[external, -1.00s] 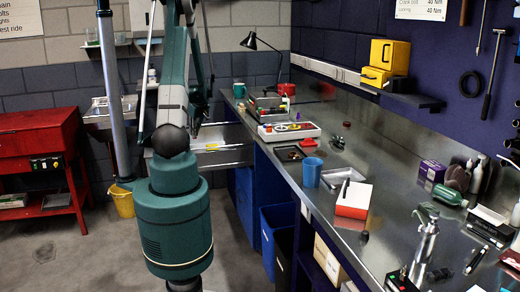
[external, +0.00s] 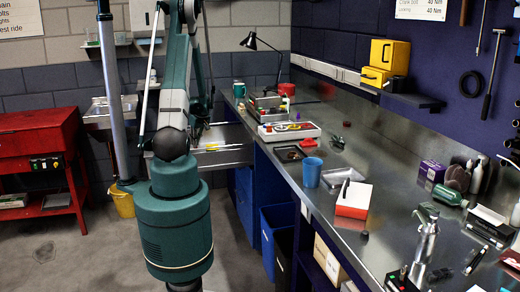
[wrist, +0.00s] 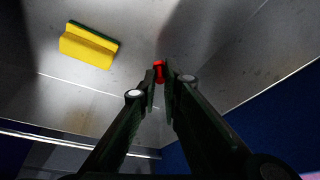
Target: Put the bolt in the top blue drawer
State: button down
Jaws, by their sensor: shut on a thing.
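My gripper (wrist: 162,82) is shut on a small red piece (wrist: 158,71) in the wrist view. Only its end shows between the fingertips, and I cannot tell whether it is the bolt. Below the fingers is a grey metal surface with a yellow and green sponge (wrist: 89,45) to the left of them. In the external view an open metal drawer (external: 228,158) sticks out from the far end of the bench, with yellow items in it. My arm hides part of this drawer, and my fingertips cannot be made out there.
The metal bench (external: 330,225) runs along the right, with a blue cup (external: 312,172), a red and white box (external: 353,199) and trays on it. Blue bins (external: 278,228) stand under the bench. A red cabinet (external: 38,150) is at the left.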

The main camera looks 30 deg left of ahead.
jog(key=shift+f+b, duration=0.4)
jog(key=shift+f, duration=1.45)
jog(key=shift+f, duration=0.15)
jog(key=c, duration=2.5)
grip_release()
jog(key=shift+p+v, duration=1.15)
jog(key=shift+v, duration=5)
jog(key=shift+a, duration=0.1)
